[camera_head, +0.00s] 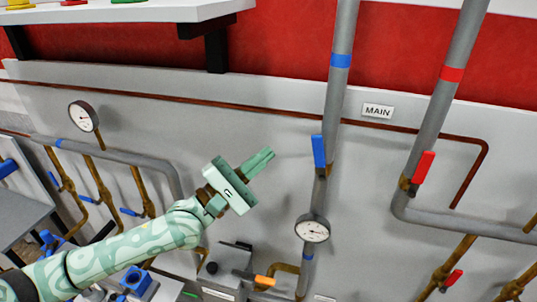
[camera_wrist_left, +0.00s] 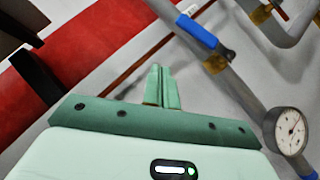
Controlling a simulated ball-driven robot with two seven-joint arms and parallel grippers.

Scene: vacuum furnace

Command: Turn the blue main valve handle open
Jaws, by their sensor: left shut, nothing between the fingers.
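The blue main valve handle (camera_head: 319,151) sits on the grey vertical pipe with the blue band, left of the MAIN sign (camera_head: 377,110). The handle lies along the pipe. My left gripper (camera_head: 266,155) is shut and empty, in the picture to the left of the handle and apart from it. In the left wrist view the shut fingers (camera_wrist_left: 162,86) show at the centre, and the blue handle (camera_wrist_left: 198,33) is above and to the right of them. My right gripper is in neither view.
A red valve handle (camera_head: 423,167) is on the grey pipe to the right. A round gauge (camera_head: 312,229) sits below the blue handle; another gauge (camera_head: 83,117) hangs at left. A white shelf (camera_head: 150,12) juts out at upper left. A thin copper pipe (camera_head: 230,104) crosses the wall.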

